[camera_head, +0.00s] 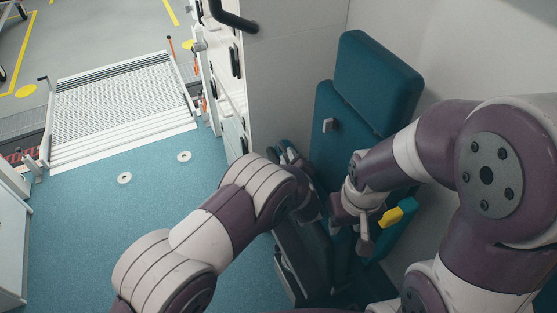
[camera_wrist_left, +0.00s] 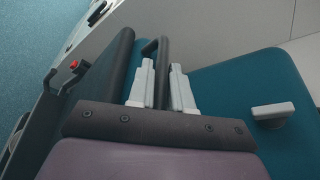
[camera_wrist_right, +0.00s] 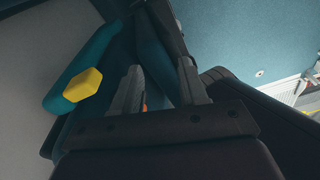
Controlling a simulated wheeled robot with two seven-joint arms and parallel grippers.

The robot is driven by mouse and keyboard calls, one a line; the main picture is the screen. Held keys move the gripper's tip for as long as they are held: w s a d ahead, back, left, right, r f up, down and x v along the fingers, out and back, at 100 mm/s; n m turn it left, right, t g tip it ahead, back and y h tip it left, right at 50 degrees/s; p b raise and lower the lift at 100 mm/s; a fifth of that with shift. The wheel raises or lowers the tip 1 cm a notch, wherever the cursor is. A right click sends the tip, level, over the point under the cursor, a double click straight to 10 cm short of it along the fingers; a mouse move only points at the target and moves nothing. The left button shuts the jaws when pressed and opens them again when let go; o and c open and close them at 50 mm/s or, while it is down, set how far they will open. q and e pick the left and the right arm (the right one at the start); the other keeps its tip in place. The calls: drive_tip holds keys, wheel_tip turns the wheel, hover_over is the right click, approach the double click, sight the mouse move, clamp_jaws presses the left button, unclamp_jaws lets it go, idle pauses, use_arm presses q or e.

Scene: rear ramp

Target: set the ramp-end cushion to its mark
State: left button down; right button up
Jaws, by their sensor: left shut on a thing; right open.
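A teal upholstered seat unit stands by the wall in the head view. It has an upper cushion (camera_head: 377,82) and a lower panel (camera_head: 325,100) with a small pale handle (camera_head: 328,125); that handle also shows in the left wrist view (camera_wrist_left: 271,112). I cannot tell which part is the ramp-end cushion, and I see no mark on it. My left gripper (camera_wrist_left: 161,88) is shut on a dark bar (camera_wrist_left: 162,55) beside the teal panel; my arm mostly hides it in the head view. My right gripper (camera_wrist_right: 160,85) is open, near a yellow-ended teal part (camera_wrist_right: 85,85).
A grated ramp (camera_head: 120,105) lies at the back left, beyond the blue-green floor (camera_head: 90,210), which is largely clear. A pale wall panel (camera_head: 285,80) stands left of the seat. A red button (camera_wrist_left: 74,65) shows beside a dark padded panel (camera_wrist_left: 108,60).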

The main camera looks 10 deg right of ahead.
use_arm(q)
drive_tip(key=shift+w+d, duration=0.25)
drive_tip(key=shift+d, duration=0.75)
use_arm(e)
drive_tip(key=shift+w+d+r, duration=0.1)
drive_tip(key=shift+d+r, duration=0.1)
drive_tip(key=shift+d, duration=0.05)
use_arm(q)
drive_tip(key=c, duration=1.1)
unclamp_jaws()
